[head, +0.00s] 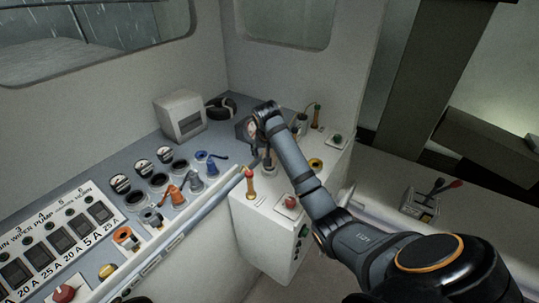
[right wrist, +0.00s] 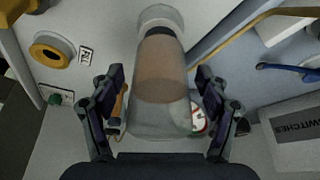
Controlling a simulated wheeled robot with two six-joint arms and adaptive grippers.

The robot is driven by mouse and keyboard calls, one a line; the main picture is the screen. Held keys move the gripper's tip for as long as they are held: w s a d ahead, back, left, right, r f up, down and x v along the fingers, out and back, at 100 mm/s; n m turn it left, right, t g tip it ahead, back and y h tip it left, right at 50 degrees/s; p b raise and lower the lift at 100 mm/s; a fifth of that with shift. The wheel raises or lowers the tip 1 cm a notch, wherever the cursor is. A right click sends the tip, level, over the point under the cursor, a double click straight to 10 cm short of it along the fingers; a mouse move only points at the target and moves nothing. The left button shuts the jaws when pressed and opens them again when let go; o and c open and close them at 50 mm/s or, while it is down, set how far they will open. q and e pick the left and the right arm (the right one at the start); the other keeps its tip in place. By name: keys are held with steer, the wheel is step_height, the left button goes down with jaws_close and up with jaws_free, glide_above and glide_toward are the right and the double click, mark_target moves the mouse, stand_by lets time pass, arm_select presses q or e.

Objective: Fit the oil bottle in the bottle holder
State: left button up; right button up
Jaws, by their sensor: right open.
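The oil bottle (right wrist: 160,72) is clear, with brownish contents and a dark band near one end. In the right wrist view it lies between the two fingers of my right gripper (right wrist: 161,105), which are open with a gap on each side of it. In the head view my right gripper (head: 262,152) is over the white console by the wall, and the bottle is mostly hidden by the arm. A yellow ring (head: 316,164) is set in the console top and also shows in the right wrist view (right wrist: 52,50); I cannot tell whether it is the bottle holder. My left gripper is not in view.
A switch panel (head: 62,235) with gauges and coloured plugs runs along the left. A grey-white box (head: 181,116) stands at the back. A yellow red-topped handle (head: 250,184) and a red button (head: 290,202) are near my right gripper. A battery-like box (head: 420,204) stands at right.

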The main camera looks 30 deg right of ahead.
steer(key=v, duration=0.7)
steer(key=shift+a, duration=0.1)
stand_by(0.5)
